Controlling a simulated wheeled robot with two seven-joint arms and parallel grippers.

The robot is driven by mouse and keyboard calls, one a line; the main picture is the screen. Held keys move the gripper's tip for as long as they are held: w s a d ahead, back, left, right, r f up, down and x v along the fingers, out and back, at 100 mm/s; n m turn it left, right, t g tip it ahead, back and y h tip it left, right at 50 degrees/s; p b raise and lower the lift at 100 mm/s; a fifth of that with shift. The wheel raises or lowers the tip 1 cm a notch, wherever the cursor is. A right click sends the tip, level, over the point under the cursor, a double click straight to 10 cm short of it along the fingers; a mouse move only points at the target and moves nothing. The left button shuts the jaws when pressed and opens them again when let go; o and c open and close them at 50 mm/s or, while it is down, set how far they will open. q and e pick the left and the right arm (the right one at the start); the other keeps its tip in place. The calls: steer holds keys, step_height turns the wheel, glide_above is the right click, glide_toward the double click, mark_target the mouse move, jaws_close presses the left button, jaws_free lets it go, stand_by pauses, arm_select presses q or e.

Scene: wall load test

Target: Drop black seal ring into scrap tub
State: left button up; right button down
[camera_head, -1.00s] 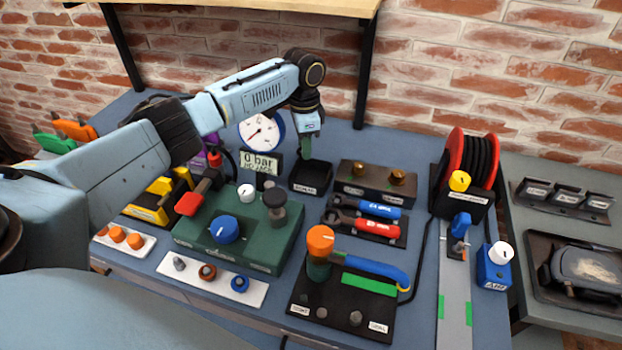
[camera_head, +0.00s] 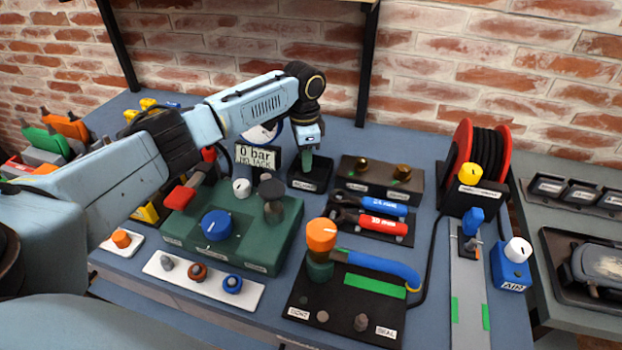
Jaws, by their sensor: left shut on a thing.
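The small black open tub (camera_head: 311,184) stands at the back middle of the bench, with a white label on its front that is too small to read. My left gripper (camera_head: 307,163) points down over the tub, with its greenish fingertips at about the height of its opening. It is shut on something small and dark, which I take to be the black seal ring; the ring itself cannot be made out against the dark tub. My right gripper is not in view.
A gauge with a "0 bar" sign (camera_head: 256,158) stands just left of the tub. A black block with brass knobs (camera_head: 378,180) is on its right, and a green valve box (camera_head: 230,230) is in front. A red hose reel (camera_head: 480,160) stands further right.

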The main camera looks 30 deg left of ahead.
arm_select(q)
steer(key=o, duration=1)
step_height(320, 180, up, 14)
steer(key=shift+f+p, duration=0.25)
steer(key=shift+p, duration=1)
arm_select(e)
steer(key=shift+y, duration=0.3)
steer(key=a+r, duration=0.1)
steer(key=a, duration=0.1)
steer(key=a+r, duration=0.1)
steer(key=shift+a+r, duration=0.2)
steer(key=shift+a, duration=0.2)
